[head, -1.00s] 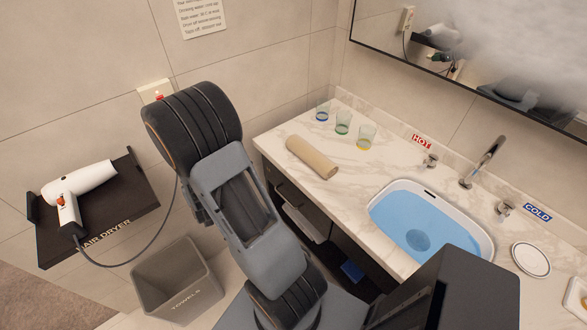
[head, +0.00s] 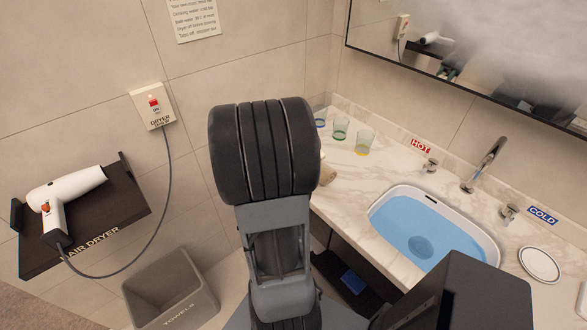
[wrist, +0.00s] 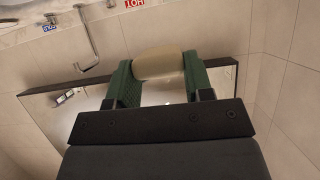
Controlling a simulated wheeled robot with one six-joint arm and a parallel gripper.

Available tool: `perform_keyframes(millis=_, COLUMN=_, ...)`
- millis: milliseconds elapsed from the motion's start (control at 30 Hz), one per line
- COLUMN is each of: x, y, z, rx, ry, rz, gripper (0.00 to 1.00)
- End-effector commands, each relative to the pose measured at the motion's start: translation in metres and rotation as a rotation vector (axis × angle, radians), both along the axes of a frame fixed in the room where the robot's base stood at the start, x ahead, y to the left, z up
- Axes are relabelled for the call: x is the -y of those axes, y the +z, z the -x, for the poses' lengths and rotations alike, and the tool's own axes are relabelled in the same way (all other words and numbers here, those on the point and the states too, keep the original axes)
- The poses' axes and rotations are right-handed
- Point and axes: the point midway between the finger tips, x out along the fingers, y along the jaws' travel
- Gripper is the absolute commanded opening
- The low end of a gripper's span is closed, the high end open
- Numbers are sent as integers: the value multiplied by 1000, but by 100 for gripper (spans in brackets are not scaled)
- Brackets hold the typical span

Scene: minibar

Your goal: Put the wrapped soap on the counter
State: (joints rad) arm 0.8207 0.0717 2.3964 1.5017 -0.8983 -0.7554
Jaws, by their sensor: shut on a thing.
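My gripper (wrist: 158,84) shows in the wrist view with its two green fingers shut on a pale cream, rounded thing, which looks like the wrapped soap (wrist: 158,65). The gripper holds it up in the air, with the wall and mirror behind it. In the head view my arm hides the gripper and nearly all of what it holds. The marbled counter (head: 357,201) stands to the right of my arm. Its front left part is hidden behind the arm.
A tan roll (head: 328,175), mostly hidden, and several glasses (head: 363,143) stand on the counter's left. The basin (head: 425,232) holds blue water below the tap (head: 488,160). A round white dish (head: 539,264) lies to its right. A hair dryer (head: 68,190) rests on the left shelf.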

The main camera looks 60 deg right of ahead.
Motion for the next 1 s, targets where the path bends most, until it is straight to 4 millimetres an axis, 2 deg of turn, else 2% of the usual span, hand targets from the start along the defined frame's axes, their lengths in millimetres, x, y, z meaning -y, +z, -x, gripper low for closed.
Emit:
perform_keyframes(millis=200, x=32, y=-26, z=-47, rx=-3, ry=2, rz=-2, gripper=24)
perform_keyframes(millis=400, x=51, y=-59, z=-75, rx=-3, ry=3, rz=-3, gripper=24)
perform_keyframes(millis=533, x=58, y=-74, z=-85, rx=-3, ry=3, rz=-1, gripper=24)
perform_keyframes(millis=800, x=65, y=-86, z=-95, rx=0, ry=2, rz=1, gripper=24)
perform_keyframes(millis=1000, x=66, y=-110, z=-97, rx=-3, ry=3, rz=-2, gripper=24)
